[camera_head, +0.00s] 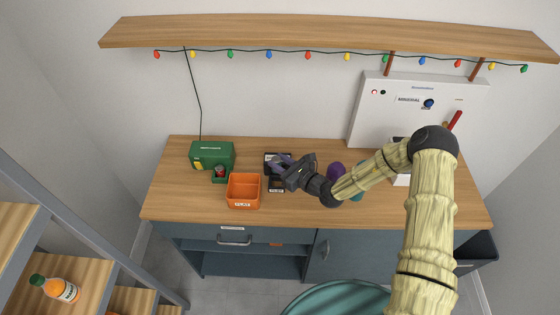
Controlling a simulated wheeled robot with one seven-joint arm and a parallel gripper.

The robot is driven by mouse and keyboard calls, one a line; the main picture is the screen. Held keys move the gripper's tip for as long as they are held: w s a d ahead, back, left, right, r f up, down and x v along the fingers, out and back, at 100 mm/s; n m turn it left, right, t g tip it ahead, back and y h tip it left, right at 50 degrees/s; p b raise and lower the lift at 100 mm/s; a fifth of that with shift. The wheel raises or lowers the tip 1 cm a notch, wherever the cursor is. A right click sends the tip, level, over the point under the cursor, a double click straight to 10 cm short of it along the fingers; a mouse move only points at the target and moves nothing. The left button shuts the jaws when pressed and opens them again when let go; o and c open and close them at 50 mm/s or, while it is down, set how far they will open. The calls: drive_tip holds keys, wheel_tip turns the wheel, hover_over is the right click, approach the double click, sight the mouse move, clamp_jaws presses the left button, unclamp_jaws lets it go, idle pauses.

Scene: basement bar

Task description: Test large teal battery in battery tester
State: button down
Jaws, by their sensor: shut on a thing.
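My gripper (285,164) is over the middle of the wooden counter, above a small black tray-like item (268,156). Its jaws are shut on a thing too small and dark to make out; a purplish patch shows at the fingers. A teal object (357,196) stands on the counter, partly hidden behind my forearm; I cannot tell whether it is the large teal battery. I cannot tell which device is the battery tester.
An open orange bin (230,191) stands left of my gripper, beside a small dark labelled holder (277,184). Purple objects (337,171) stand by my wrist. A white panel (401,111) with a red lever (454,120) leans at right. A shelf (310,32) with lights hangs above.

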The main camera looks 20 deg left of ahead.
drive_tip(key=shift+f, duration=0.1)
drive_tip(key=shift+f+b, duration=2.55)
drive_tip(key=shift+f, duration=0.35)
drive_tip(key=shift+f+b, duration=0.9)
drive_tip(key=shift+f, duration=0.85)
drive_tip(key=c, duration=1)
unclamp_jaws()
drive_tip(key=shift+d, duration=0.2)
